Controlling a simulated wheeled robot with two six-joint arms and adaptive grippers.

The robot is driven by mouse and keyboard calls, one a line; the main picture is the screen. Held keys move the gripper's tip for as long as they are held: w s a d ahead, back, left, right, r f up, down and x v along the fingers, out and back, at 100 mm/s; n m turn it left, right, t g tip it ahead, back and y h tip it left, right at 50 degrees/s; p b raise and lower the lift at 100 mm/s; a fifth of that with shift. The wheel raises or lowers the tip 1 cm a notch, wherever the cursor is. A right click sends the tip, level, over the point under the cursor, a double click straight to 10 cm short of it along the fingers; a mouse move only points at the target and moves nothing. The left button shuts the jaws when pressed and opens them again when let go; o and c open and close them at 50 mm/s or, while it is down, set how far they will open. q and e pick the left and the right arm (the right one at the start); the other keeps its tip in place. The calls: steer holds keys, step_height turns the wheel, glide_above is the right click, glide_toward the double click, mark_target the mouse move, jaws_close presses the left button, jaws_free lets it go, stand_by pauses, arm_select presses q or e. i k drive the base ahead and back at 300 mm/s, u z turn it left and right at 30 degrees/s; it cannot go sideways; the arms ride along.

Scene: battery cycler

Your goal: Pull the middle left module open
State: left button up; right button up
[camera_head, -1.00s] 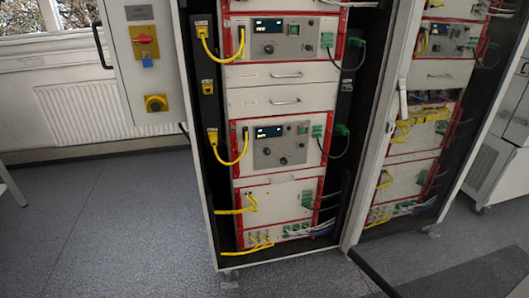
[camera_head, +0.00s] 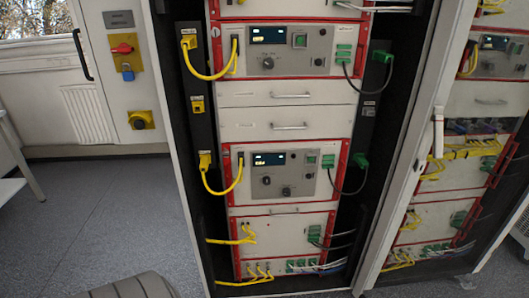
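The left rack cabinet (camera_head: 177,150) stands open-fronted at the centre. Its middle instrument module (camera_head: 312,187), red-framed and grey-white with a lit display and knobs, looks flush with the rack. A handle shows at its lower edge. A yellow cable (camera_head: 222,193) loops at its left and a dark cable (camera_head: 349,191) from green plugs at its right. A similar instrument module (camera_head: 283,67) is above it. Two plain drawers with bar handles, an upper drawer (camera_head: 240,93) and a lower drawer (camera_head: 240,125), lie between them. Neither of my grippers is in view.
A second rack cabinet (camera_head: 435,190) stands at the right, with a white handle on the frame between. A wall cabinet (camera_head: 121,75) with red and yellow switches is at the left. The grey floor (camera_head: 100,225) in front of it is mostly clear.

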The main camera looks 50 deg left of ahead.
mark_target(333, 151)
steer(key=u, duration=0.45)
steer(key=i, duration=0.9)
steer(key=u, duration=0.75)
